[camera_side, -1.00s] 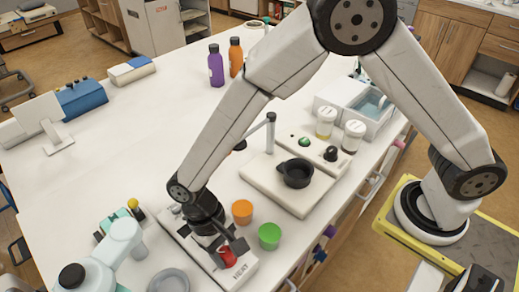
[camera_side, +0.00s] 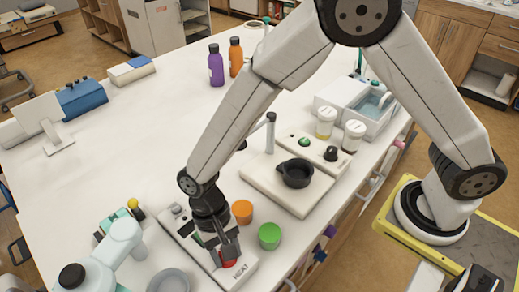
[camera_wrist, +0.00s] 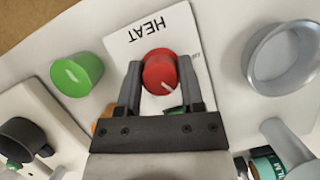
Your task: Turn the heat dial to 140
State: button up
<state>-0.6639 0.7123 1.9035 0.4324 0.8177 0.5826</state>
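The red heat dial (camera_wrist: 158,72) sits on a white panel (camera_wrist: 190,30) marked HEAT. In the wrist view the label is upside down, and the dial's white pointer line points to the lower right. The scale numbers are too small to read. My gripper (camera_wrist: 160,66) is open, with one finger on each side of the dial. Narrow gaps seem to show between the fingers and the dial; I cannot tell if either touches. In the side view my gripper (camera_side: 228,258) points down over the dial (camera_side: 229,264), hiding most of it.
An orange cup (camera_side: 242,211) and a green cup (camera_side: 269,236) stand close beside the panel. A grey round dish (camera_side: 170,281) is at its left. A stirrer-like stand with a black pan (camera_side: 295,173) lies behind.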

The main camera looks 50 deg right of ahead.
jog(key=o, duration=0.4)
jog(key=shift+r, duration=0.1)
jog(key=v, duration=0.7)
jog(key=shift+w+r, duration=0.25)
jog(key=shift+r, duration=0.05)
jog(key=shift+d, duration=0.1)
jog(key=s+d+r+n+t+h, duration=0.1)
jog(key=d+t, duration=0.5)
jog(key=d, duration=2.1)
jog(key=shift+s+r+n+t, duration=0.45)
jog(key=shift+r+n, duration=0.3)
jog(key=shift+n, duration=0.25)
